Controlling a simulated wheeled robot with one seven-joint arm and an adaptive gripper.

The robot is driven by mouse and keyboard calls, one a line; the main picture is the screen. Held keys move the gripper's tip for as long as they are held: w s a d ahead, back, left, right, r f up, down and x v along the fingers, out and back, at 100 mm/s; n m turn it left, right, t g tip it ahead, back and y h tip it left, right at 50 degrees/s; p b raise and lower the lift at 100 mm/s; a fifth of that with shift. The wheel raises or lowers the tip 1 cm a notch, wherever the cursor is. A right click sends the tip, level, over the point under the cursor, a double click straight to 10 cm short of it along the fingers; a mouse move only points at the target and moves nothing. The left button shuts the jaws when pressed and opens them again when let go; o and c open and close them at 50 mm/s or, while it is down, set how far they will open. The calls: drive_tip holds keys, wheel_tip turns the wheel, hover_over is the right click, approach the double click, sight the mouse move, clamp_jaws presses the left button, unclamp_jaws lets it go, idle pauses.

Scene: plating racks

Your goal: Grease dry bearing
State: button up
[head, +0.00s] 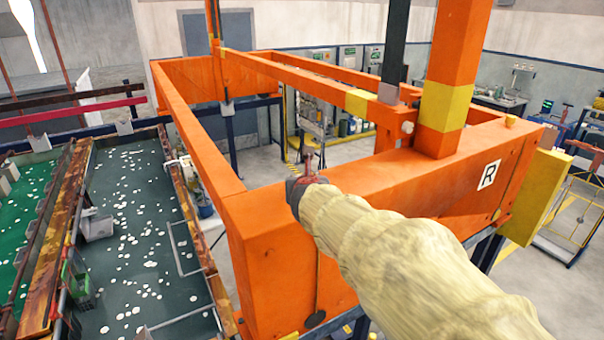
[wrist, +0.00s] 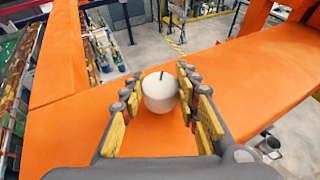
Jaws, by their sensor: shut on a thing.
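My gripper (wrist: 158,76) has its two yellow-padded fingers on either side of a white rounded object (wrist: 160,97) with a short thin dark stem on top, and is shut on it. It may be a grease container, but I cannot tell for sure. In the head view my gripper (head: 308,182) is small, at the end of my cream-covered arm, over the near orange beam (head: 262,250). The held object is hard to make out there. A pale round knob (head: 407,127) sits on the frame by the yellow-banded post. I cannot tell whether it is a bearing.
The orange frame's yellow-banded post (head: 447,80) rises right of my gripper. Dark green tanks (head: 130,225) dotted with white discs lie at left. A yellow block (head: 535,195) is on the frame's right end. Open floor (head: 345,148) shows inside the frame.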

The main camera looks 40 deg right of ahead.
drive_tip(key=m+g+h, duration=0.1)
drive_tip(key=m, duration=0.1)
drive_tip(key=m+g+h+p, duration=0.1)
drive_tip(key=g+h, duration=0.1)
drive_tip(key=shift+w+a+m, duration=0.15)
drive_tip(key=shift+m, duration=0.25)
drive_tip(key=m+g+h, duration=0.1)
drive_tip(key=m+g, duration=0.2)
drive_tip(key=g, duration=0.1)
drive_tip(key=shift+m+h+p, duration=0.3)
drive_tip(key=shift+h, duration=0.1)
drive_tip(key=m+g, duration=0.4)
drive_tip(key=g, duration=0.1)
drive_tip(key=shift+m+g, duration=1.6)
drive_tip(key=shift+g, duration=0.1)
drive_tip(key=shift+y, duration=0.3)
drive_tip(key=o, duration=1.1)
drive_tip(key=shift+d, duration=0.2)
drive_tip(key=shift+o, duration=0.4)
